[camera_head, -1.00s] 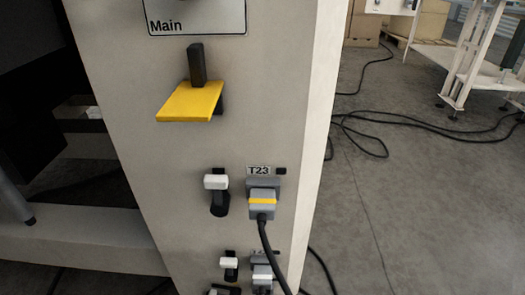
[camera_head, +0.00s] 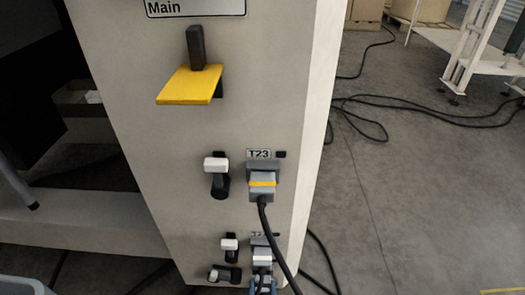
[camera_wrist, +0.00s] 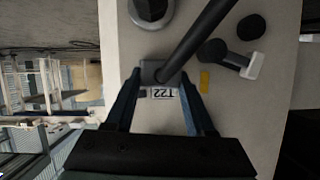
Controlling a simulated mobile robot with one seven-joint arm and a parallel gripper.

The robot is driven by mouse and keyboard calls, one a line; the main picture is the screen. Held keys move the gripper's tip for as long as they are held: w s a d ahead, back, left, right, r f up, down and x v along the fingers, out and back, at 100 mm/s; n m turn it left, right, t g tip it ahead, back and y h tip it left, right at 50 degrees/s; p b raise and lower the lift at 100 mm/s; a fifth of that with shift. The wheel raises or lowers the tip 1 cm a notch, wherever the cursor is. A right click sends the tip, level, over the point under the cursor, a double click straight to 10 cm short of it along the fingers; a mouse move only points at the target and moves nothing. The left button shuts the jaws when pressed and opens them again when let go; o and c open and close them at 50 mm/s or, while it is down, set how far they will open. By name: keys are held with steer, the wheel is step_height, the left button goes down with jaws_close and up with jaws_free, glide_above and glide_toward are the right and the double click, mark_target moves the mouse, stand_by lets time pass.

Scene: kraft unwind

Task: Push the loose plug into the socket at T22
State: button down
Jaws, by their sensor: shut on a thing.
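The T22 label (camera_wrist: 162,93) shows upside down in the wrist view, between the fingers of my gripper (camera_wrist: 160,74). My gripper is shut on a grey plug (camera_wrist: 150,72) with a thick black cable (camera_wrist: 195,40), just beside the label. In the head view the pale plug (camera_head: 262,257) sits at the T22 position, under the T23 socket. Bluish fingertips of my gripper (camera_head: 263,286) show below it at the bottom edge. The socket face is hidden behind the plug, and I cannot tell how deep the plug sits.
Above, a grey plug with a yellow band (camera_head: 262,184) sits at T23, its cable hanging past T22. White-tipped levers (camera_head: 216,164) (camera_head: 229,244) stand to the left. A yellow plate (camera_head: 190,85) juts out higher up. Cables lie on the floor at right.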

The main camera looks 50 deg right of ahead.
steer(key=shift+w+d, duration=0.2)
stand_by(0.7)
steer(key=shift+c, duration=0.9)
jaws_free()
steer(key=shift+s, duration=0.1)
steer(key=p+v, duration=0.7)
steer(key=v, duration=0.6)
steer(key=shift+d, duration=0.1)
